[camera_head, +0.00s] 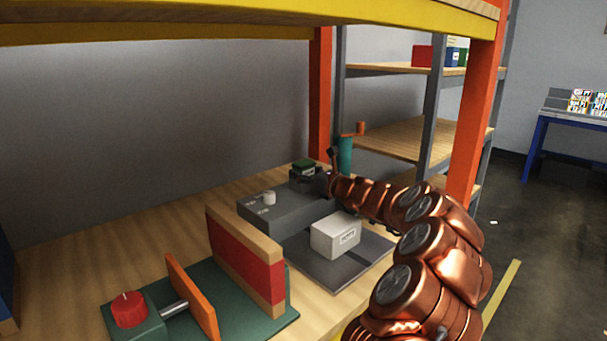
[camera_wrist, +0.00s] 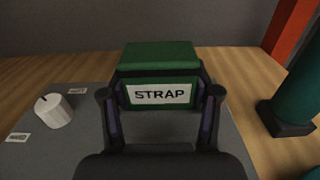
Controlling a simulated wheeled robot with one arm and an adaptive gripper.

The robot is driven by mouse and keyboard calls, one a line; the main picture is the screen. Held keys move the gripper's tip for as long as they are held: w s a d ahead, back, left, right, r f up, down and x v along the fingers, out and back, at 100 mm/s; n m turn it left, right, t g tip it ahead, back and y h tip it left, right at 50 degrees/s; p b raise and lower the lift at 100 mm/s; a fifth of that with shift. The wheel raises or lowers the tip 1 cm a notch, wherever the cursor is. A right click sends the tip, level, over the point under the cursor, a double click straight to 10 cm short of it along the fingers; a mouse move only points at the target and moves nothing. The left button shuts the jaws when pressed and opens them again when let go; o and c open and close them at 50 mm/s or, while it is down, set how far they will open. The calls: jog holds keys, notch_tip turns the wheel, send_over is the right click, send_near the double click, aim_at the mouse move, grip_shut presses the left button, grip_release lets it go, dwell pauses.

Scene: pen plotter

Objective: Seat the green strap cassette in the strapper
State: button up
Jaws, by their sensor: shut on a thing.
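The green strap cassette (camera_wrist: 160,56) has a white label reading STRAP facing the wrist camera. My gripper (camera_wrist: 161,100) is shut on it, with one finger at each side. In the head view the green top of the cassette (camera_head: 303,164) shows at the far end of the dark grey strapper (camera_head: 285,218), with my gripper (camera_head: 312,182) beside it. The strapper has a white knob (camera_head: 269,198) and small labels; its top also shows in the wrist view (camera_wrist: 72,105). My gripper hides the cassette's underside, so I cannot tell whether it touches the strapper.
A white box (camera_head: 336,237) sits on a dark plate in front of the strapper. A green-based fixture with a red knob (camera_head: 129,309) and a red-and-wood block (camera_head: 245,262) stands left. A teal cylinder (camera_head: 345,155) stands behind my gripper. An orange post (camera_head: 321,100) rises nearby.

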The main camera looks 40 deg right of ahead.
jog(key=shift+f, duration=0.2)
jog(key=shift+f, duration=0.6)
jog(key=o, duration=1.2)
jog(key=shift+f, duration=0.2)
jog(key=shift+r, duration=0.55)
jog(key=shift+s+d+r+p, duration=0.15)
jog(key=shift+s+d, duration=0.15)
jog(key=shift+s, duration=1.7)
jog(key=shift+s+d+r+p, duration=0.1)
jog(key=shift+s+d+r, duration=0.15)
jog(key=shift+s, duration=1.7)
jog(key=shift+s+d+r+p, duration=0.1)
jog(key=shift+s+d, duration=0.2)
jog(key=shift+s, duration=1.7)
jog(key=shift+r, duration=0.1)
